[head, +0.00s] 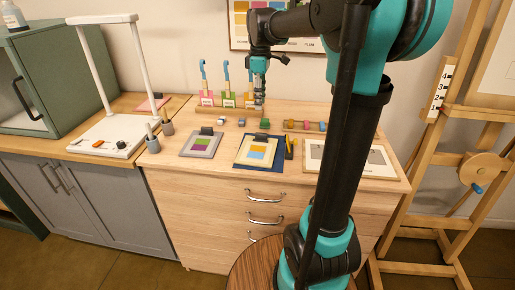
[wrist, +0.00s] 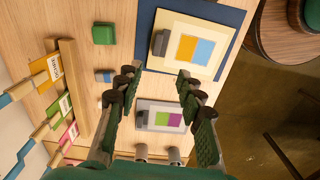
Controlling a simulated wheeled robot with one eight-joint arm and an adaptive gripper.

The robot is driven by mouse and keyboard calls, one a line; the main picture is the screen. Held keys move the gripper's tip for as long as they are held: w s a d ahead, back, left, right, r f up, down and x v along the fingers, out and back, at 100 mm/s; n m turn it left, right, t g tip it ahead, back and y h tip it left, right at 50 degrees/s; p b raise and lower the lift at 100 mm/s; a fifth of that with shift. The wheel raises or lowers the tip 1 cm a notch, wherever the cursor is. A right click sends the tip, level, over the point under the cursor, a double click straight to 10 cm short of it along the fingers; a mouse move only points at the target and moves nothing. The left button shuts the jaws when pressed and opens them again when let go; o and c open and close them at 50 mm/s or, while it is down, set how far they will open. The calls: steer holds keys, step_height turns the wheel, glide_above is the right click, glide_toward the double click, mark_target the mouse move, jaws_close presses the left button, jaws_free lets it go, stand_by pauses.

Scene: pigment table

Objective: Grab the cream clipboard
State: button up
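The cream clipboard (head: 256,151) lies flat on a dark blue mat (head: 281,167) near the front of the wooden cabinet top in the head view. It carries a paper with orange and blue patches and a dark clip at its back edge. In the wrist view the cream clipboard (wrist: 193,46) lies beyond the fingertips, with its clip toward the left. My gripper (wrist: 157,72) is open, with nothing between its fingers. In the head view my gripper (head: 259,98) hangs over the back of the cabinet top, behind the clipboard and apart from it.
A grey clipboard (head: 201,143) with purple and green patches lies left of the cream one. A yellow-and-dark item (head: 290,146) stands close at its right, then a framed board (head: 349,160). A green block (wrist: 103,33) and coloured holders (head: 229,99) stand behind.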

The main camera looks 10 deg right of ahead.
glide_above(261, 133)
steer(key=f, duration=0.8)
steer(key=shift+s+a, duration=0.25)
steer(key=shift+w+d+f, duration=0.1)
steer(key=shift+d+f, duration=0.05)
steer(key=shift+f, duration=1.25)
steer(key=shift+w+d+f, duration=0.1)
steer(key=shift+d+f, duration=0.05)
steer(key=shift+f, duration=1.2)
jaws_close()
